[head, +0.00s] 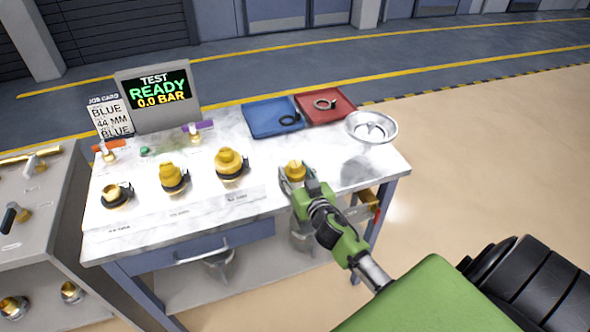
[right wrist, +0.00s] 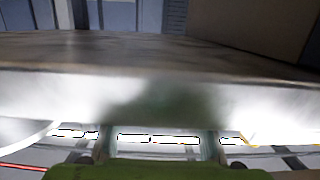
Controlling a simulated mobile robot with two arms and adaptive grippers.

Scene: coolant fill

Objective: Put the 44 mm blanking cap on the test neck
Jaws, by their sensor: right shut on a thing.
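My right gripper (head: 296,182) reaches in from the lower right and is shut on a yellow cap (head: 295,168) at the front right of the white marble bench top. I cannot tell whether the cap rests on the bench. An open brass neck (head: 113,193) with a black collar stands at the bench's front left. Two yellow stepped pieces, one in the middle left (head: 171,175) and a larger one (head: 230,162), stand between it and my gripper, each with a black collar. Their labels are too small to read.
A display reading READY, 0.0 BAR (head: 158,91) and a job card reading BLUE, 44 MM, BLUE (head: 110,117) stand at the back left. Blue (head: 262,119) and red (head: 338,97) trays and a metal bowl (head: 371,127) are at the back right. Valves with orange and purple handles stand behind the necks.

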